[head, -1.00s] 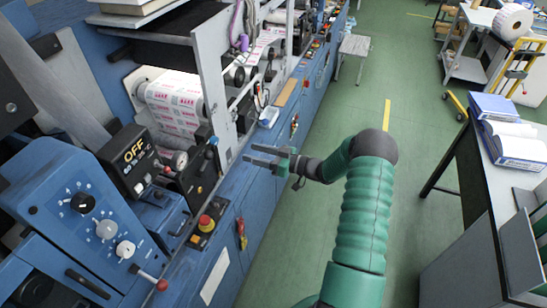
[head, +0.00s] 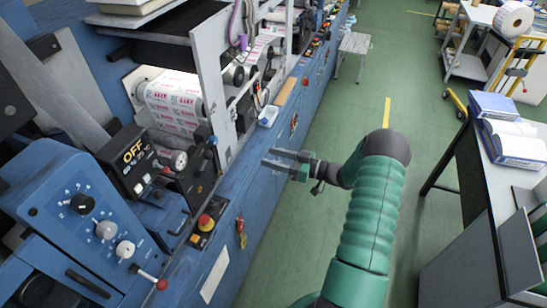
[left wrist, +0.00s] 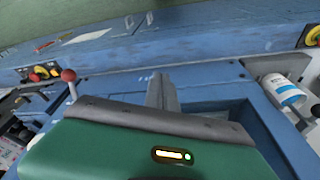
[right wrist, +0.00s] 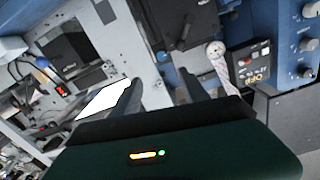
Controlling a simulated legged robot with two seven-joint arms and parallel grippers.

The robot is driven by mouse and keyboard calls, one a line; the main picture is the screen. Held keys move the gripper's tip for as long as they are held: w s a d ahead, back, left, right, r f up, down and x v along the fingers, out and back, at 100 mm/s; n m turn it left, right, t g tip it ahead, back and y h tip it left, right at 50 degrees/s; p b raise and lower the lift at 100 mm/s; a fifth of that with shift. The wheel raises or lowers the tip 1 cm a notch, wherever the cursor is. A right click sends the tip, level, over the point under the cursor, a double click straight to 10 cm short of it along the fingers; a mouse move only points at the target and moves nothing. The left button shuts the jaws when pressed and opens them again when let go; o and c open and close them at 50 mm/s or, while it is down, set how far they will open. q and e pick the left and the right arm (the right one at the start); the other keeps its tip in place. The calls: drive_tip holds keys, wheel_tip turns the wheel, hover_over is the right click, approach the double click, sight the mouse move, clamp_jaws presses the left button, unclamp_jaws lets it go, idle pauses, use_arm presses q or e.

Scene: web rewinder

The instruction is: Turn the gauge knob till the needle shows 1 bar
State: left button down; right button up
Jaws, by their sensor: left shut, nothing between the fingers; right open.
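The gauge (head: 179,160) is a small round white dial beside the black OFF display on the blue machine. Its needle and its knob are too small to make out. In the right wrist view a small round pale part (right wrist: 215,48), which looks like the gauge, shows beyond the fingers, near the upside-down display. My right gripper (head: 267,157) is open and empty, over the machine's front edge, well to the right of the gauge and apart from it. My left gripper (left wrist: 160,78) shows only in the left wrist view, shut and empty, above blue machine surface.
The OFF display (head: 132,155) stands left of the gauge. A blue panel (head: 70,235) with several dials and a red-tipped lever (head: 161,284) is at lower left. A red stop button (head: 205,221) sits on the machine's front edge.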

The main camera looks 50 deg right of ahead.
idle(0.3)
drive_tip(key=b+v, duration=0.4)
drive_tip(key=v, duration=1.2)
drive_tip(key=shift+s+d, duration=0.25)
drive_tip(key=shift+d, duration=0.05)
